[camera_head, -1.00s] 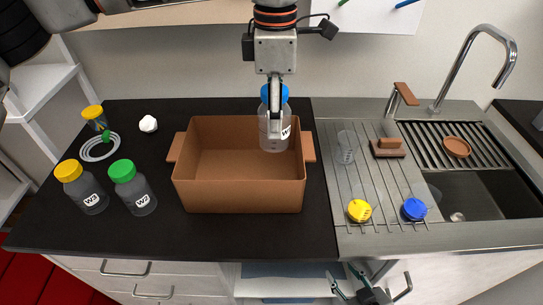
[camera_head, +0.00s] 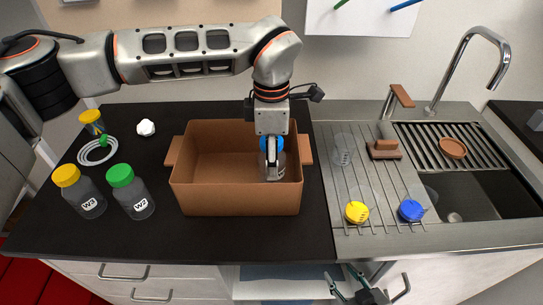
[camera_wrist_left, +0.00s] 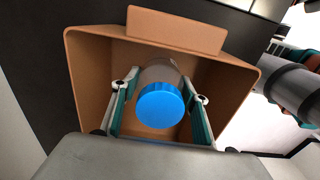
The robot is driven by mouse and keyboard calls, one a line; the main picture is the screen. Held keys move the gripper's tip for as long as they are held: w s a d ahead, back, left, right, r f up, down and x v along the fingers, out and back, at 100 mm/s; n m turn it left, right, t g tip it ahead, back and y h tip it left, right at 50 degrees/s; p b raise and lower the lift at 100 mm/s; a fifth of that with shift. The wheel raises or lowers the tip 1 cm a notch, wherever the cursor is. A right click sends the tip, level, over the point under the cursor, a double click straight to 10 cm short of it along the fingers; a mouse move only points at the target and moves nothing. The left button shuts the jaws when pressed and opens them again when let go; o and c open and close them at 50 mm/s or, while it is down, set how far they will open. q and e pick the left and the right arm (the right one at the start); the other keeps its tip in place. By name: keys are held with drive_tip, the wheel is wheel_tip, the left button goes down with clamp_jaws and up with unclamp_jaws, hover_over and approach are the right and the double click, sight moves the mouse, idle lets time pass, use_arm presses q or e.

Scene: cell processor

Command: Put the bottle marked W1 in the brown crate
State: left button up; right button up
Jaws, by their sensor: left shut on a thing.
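The brown crate (camera_head: 240,201) stands on the dark worktop in the middle of the head view. A clear bottle with a blue cap (camera_head: 279,144) is upright inside the crate, at its right end; its label cannot be read now. It also shows in the left wrist view (camera_wrist_left: 160,105), between the fingers. My left gripper (camera_head: 271,167) points down and is shut on this bottle. Its fingers partly hide the bottle, and the crate's front wall hides where its base is. My right gripper (camera_head: 347,281) is low at the front of the counter, empty, with fingers apart.
The yellow-capped W3 bottle (camera_head: 80,192) and green-capped W2 bottle (camera_head: 131,192) stand left of the crate. Behind them are a coiled tube (camera_head: 97,152) and a small yellow-capped container (camera_head: 92,122). The sink (camera_head: 475,195) and drainboard are at right. The crate's left side is empty.

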use_arm(q)
drive_tip(key=shift+f, duration=0.1)
drive_tip(key=o, duration=1.6)
wheel_tip(320, 180, up, 12)
drive_tip(key=shift+r, duration=0.15)
